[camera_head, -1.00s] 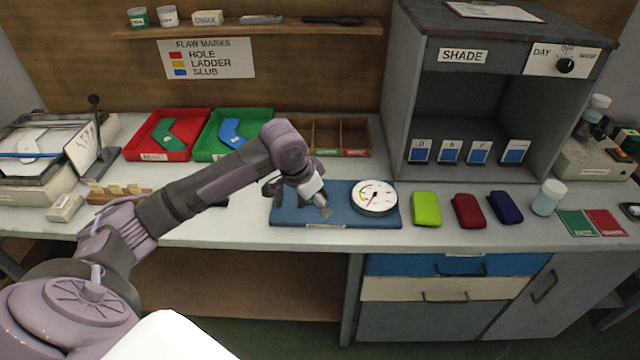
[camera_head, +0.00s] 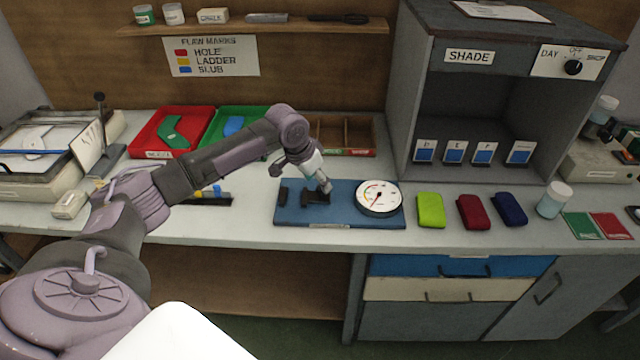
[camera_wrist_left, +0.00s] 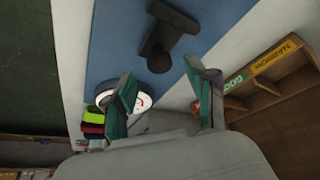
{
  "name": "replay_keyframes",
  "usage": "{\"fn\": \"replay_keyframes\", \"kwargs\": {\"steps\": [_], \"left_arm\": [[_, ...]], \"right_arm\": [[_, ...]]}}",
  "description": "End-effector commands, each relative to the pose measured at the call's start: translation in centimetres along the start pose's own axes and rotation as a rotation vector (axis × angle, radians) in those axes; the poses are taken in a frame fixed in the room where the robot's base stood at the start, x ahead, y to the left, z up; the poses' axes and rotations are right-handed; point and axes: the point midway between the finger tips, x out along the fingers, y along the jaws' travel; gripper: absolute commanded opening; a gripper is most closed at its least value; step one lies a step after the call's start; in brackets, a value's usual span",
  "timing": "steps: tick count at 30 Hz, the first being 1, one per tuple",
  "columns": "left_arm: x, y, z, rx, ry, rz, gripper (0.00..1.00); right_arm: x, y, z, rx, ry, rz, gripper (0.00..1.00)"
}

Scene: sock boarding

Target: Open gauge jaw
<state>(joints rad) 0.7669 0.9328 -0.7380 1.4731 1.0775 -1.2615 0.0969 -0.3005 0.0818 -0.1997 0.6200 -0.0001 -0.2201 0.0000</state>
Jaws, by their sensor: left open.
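The gauge is a blue base plate (camera_head: 345,217) on the bench with a round white dial (camera_head: 379,197) on its right part. A dark jaw piece (camera_head: 316,197) stands on the plate left of the dial, and a second dark piece (camera_head: 283,196) stands near the plate's left end. My left gripper (camera_head: 325,187) is open and empty, just above the right-hand jaw piece; contact cannot be told. In the left wrist view, its fingers (camera_wrist_left: 163,98) are spread, with a dark jaw piece (camera_wrist_left: 166,38) beyond them and the dial (camera_wrist_left: 140,102) partly hidden by one finger. My right gripper is out of view.
Lime (camera_head: 430,210), red (camera_head: 472,211) and blue (camera_head: 510,208) folded pieces lie right of the gauge. The shade cabinet (camera_head: 405,110) stands behind them. A red tray (camera_head: 150,145) and a green tray stand behind my left arm.

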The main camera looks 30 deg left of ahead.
Motion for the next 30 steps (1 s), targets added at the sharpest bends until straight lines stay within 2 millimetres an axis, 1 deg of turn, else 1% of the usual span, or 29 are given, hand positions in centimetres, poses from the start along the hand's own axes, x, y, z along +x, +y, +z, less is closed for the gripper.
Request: {"fn": "replay_keyframes", "kwargs": {"steps": [1, 6, 10, 17, 27, 30], "left_arm": [[0.8, 0.1, 0.0, 0.0, -0.002, 0.001, 0.57], [2.5, 0.1, 0.0, 0.0, 0.0, 0.001, 0.57], [2.9, 0.0, 0.0, 0.0, -0.001, 0.0, 0.57], [2.9, 0.0, 0.0, 0.001, 0.0, 0.0, 0.57], [2.9, 0.0, 0.0, 0.001, 0.0, 0.0, 0.0], [2.9, 0.0, 0.0, 0.001, 0.0, 0.0, 0.0]], "right_arm": [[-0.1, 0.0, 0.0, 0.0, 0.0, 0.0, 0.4], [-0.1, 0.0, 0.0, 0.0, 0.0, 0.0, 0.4], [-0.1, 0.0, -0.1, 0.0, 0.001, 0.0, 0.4], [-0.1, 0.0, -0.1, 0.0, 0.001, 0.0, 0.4], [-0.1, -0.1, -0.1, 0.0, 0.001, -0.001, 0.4], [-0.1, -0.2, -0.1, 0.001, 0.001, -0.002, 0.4]]}}
